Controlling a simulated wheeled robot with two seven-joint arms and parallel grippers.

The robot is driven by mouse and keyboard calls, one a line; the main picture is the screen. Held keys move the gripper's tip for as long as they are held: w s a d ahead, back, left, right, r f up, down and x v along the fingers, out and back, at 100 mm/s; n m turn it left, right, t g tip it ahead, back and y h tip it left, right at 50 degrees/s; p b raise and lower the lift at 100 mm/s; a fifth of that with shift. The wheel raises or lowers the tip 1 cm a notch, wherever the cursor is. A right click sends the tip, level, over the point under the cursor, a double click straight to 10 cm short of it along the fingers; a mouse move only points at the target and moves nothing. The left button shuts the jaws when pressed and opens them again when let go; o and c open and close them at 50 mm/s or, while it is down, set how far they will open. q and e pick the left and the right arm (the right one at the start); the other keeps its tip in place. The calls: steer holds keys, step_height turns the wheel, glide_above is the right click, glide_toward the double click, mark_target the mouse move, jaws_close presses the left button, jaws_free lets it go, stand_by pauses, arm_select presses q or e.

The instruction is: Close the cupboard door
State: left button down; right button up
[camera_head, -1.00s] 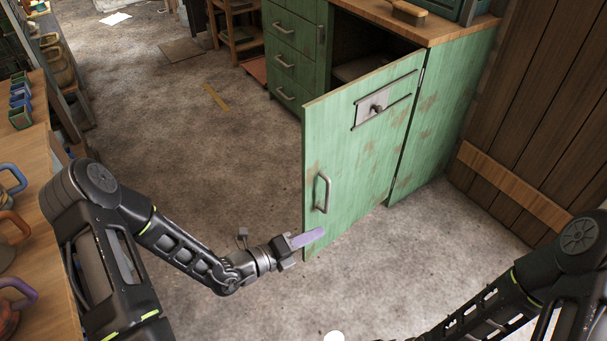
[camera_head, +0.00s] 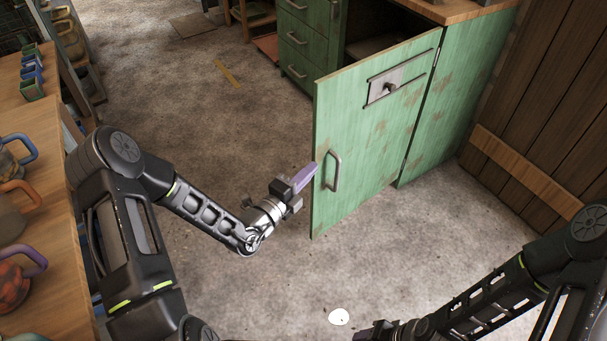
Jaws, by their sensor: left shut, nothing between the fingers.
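The green cupboard door (camera_head: 372,145) stands wide open, swung out towards me, with worn paint, a metal latch plate (camera_head: 390,86) and a metal pull handle (camera_head: 332,171) near its free edge. The dark inside of the cupboard shows behind its top edge. My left gripper (camera_head: 307,178) is shut and empty, its purple fingers pointing up and right at the door's free edge, just left of the handle. I cannot tell whether the fingertips touch the door. My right gripper (camera_head: 366,334) is at the bottom edge, partly cut off, and its jaws are unclear.
The green cabinet (camera_head: 463,92) has drawers on its left and a wooden top. A wooden wall (camera_head: 545,100) closes off the right. A workbench (camera_head: 50,130) with several mugs runs along the left. A white disc (camera_head: 339,317) lies on the open floor.

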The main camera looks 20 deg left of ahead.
mark_target(313, 149)
arm_select(q)
steer(key=shift+w+a+b, duration=0.2)
steer(key=shift+w, duration=1.2)
steer(key=shift+w+a+b, duration=0.2)
steer(key=shift+w+a, duration=0.05)
steer(key=shift+w, duration=1.2)
steer(key=shift+w+a+b, duration=0.2)
steer(key=shift+w, duration=1.2)
